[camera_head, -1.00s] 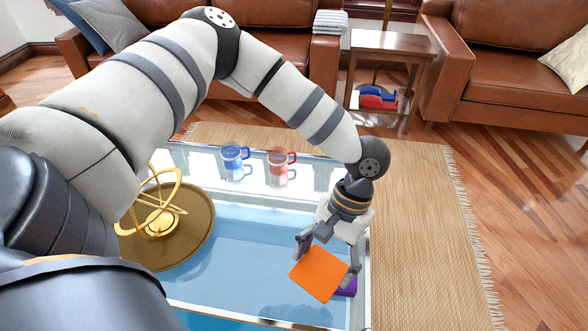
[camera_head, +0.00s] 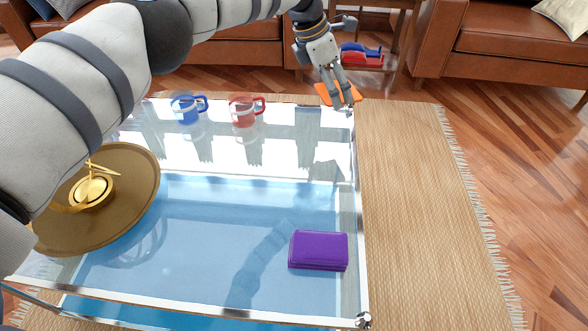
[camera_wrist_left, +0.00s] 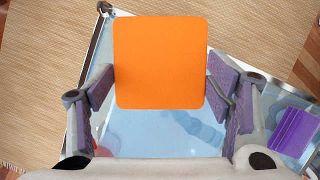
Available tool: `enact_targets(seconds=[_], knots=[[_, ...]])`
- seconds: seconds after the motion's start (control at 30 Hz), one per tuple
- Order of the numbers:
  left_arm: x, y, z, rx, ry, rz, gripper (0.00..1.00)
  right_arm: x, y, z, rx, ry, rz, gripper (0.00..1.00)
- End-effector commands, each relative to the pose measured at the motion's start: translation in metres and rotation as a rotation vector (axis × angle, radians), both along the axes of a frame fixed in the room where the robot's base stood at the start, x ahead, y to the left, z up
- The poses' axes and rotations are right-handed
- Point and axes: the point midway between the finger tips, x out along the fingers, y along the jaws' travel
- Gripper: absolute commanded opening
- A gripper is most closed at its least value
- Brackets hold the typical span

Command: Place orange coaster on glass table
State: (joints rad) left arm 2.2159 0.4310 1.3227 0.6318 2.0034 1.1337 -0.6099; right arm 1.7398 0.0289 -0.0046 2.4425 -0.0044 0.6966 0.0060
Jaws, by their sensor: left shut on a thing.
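The orange coaster (camera_head: 326,93) is a flat rounded square. My left gripper (camera_head: 341,97) is shut on it, above the far right corner of the glass table (camera_head: 335,182). In the left wrist view the coaster (camera_wrist_left: 160,62) fills the space between the two fingers of the gripper (camera_wrist_left: 160,92), flat towards the camera, with the table corner behind it. In the head view the fingers hide part of the coaster. I cannot tell how high it is above the glass. My right gripper is not in view.
A purple box-like object (camera_head: 318,250) lies on the table's near right. A blue mug (camera_head: 186,109) and a red mug (camera_head: 243,112) stand at the far edge. A golden tray (camera_head: 135,205) with a gold ornament is at left. The middle of the glass is clear.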

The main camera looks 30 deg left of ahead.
Motion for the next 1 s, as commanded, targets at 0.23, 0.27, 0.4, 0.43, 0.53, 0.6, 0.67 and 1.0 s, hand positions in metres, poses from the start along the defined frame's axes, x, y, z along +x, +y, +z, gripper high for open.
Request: enact_targets(seconds=[0.23,0.27,0.4,0.43,0.53,0.6,0.67,1.0], knots=[[-0.031,0.013,-0.007,0.002,-0.001,0.011,0.45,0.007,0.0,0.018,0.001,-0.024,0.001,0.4],[-0.037,0.015,-0.01,0.002,-0.002,0.011,0.45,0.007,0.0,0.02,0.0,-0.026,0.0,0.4],[-0.07,0.024,-0.025,0.0,0.0,0.01,0.45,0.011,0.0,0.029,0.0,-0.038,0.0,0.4],[-0.076,0.027,-0.029,0.001,-0.001,0.011,0.45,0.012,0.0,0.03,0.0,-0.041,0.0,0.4],[-0.097,0.032,-0.05,0.0,0.002,0.011,0.45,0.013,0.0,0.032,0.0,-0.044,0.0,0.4],[-0.108,0.035,-0.064,0.0,0.003,0.01,0.45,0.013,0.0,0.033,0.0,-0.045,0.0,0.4],[-0.115,0.038,-0.074,0.001,0.003,0.01,0.45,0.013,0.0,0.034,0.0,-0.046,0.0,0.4],[-0.133,0.043,-0.117,0.001,0.006,0.01,0.45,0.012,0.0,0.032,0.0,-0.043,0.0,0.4]])
